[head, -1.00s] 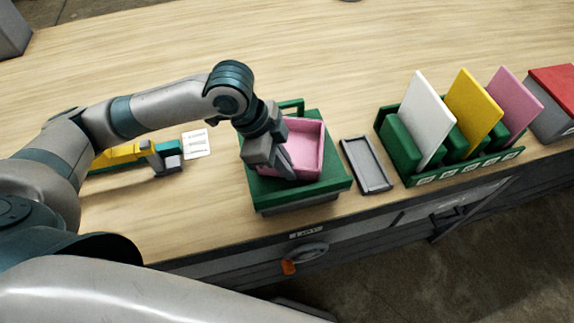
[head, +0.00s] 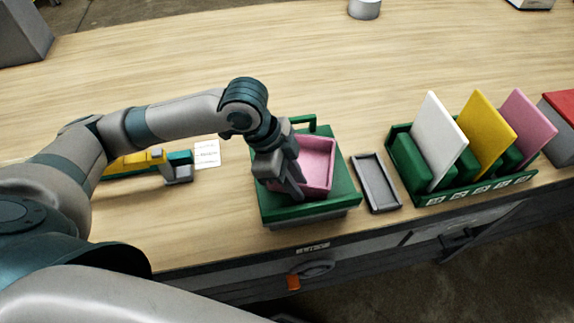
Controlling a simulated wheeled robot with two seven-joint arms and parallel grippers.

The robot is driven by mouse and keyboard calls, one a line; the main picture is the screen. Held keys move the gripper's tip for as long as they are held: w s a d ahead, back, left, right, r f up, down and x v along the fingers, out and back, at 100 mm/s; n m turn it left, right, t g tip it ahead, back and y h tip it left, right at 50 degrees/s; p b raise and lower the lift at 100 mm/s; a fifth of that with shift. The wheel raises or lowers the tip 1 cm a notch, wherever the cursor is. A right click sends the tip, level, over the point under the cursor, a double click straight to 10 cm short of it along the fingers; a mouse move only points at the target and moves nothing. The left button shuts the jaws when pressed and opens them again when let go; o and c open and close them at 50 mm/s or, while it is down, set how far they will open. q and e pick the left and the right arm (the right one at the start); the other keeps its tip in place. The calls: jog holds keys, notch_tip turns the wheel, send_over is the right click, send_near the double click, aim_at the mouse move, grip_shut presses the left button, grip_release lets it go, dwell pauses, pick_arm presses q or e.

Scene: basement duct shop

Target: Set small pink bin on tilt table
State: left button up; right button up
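The small pink bin (head: 318,160) sits on the green top of the tilt table (head: 338,204), which stands near the front edge of the workbench. My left gripper (head: 291,190) points down at the bin's left side, with its fingers at the bin's left wall. The fingers overlap the wall, and I cannot tell whether they grip it or are just apart from it. The gripper hides part of the bin's left side. A green handle-like bar (head: 304,122) rises at the back of the tilt table. My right gripper is not in view.
A shallow grey tray (head: 376,184) lies right of the tilt table. Beyond it stands a green rack (head: 470,190) with white, yellow and pink panels. A yellow and green tool (head: 150,163) and a white card (head: 206,154) lie to the left.

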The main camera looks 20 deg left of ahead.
pick_arm(q)
jog(key=b+v, duration=0.1)
jog(key=v, duration=0.9)
jog(key=shift+a+r, duration=0.2)
jog(key=shift+r, duration=0.2)
jog(key=shift+a+r, duration=0.2)
jog(key=shift+r, duration=0.25)
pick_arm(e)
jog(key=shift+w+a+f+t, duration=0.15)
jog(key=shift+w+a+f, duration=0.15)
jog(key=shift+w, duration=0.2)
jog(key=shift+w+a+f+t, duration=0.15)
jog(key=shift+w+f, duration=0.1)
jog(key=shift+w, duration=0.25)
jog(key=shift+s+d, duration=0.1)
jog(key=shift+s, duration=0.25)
pick_arm(q)
jog(key=shift+d+f, duration=0.1)
